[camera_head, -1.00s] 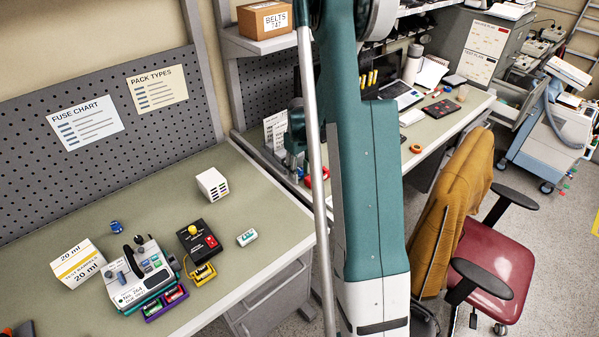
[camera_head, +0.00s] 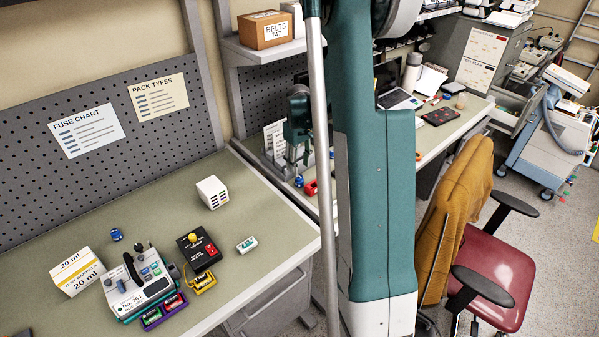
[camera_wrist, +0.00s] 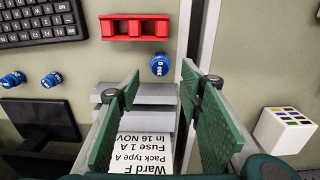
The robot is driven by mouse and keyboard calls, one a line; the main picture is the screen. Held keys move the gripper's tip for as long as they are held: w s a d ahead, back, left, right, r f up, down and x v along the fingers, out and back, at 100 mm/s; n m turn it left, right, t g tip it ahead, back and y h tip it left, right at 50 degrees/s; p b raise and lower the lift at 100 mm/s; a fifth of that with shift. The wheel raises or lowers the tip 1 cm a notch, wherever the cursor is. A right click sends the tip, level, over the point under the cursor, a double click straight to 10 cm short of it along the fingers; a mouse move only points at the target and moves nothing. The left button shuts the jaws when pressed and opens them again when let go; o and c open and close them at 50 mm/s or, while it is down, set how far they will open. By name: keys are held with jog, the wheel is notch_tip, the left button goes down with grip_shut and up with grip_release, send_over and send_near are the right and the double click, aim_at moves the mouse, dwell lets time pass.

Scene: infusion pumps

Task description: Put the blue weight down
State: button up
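A small blue weight (camera_wrist: 160,65) shows in the wrist view beside a red holder (camera_wrist: 134,27). In the head view the weight (camera_head: 299,181) is on the far bench below my gripper (camera_head: 299,157), next to the red holder (camera_head: 311,188). In the wrist view the green-padded fingers of my gripper (camera_wrist: 158,72) are apart. The weight shows in the gap near their tips, and I see neither pad touching it. Two more blue weights (camera_wrist: 14,78) (camera_wrist: 50,80) lie at the left.
A keyboard (camera_wrist: 38,20) is at upper left in the wrist view. A grey stepped piece (camera_wrist: 150,97) and printed card (camera_wrist: 143,152) lie beneath the fingers. A white box (camera_wrist: 285,130) is at right. The near bench carries a pump (camera_head: 140,285) and another blue weight (camera_head: 116,234).

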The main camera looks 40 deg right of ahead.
aim_at(299, 177)
jog(key=shift+r, duration=2.05)
jog(key=s+a+r+t, duration=0.1)
jog(key=s+a+r, duration=0.2)
jog(key=a+r, duration=0.35)
jog(key=s+a+r+t+h, duration=0.1)
jog(key=s+a+r, duration=0.1)
jog(key=a+r, duration=0.45)
jog(key=s+a+r+t, duration=0.1)
jog(key=s+a+r, duration=0.25)
jog(key=a, duration=0.55)
jog(key=s+a+r+t, duration=0.1)
jog(key=s+a+t, duration=0.1)
jog(key=s+a, duration=0.6)
jog(key=s+a+r+t+y, duration=0.1)
jog(key=s+a+t, duration=0.1)
jog(key=s+a, duration=0.7)
jog(key=shift+a+r, duration=0.25)
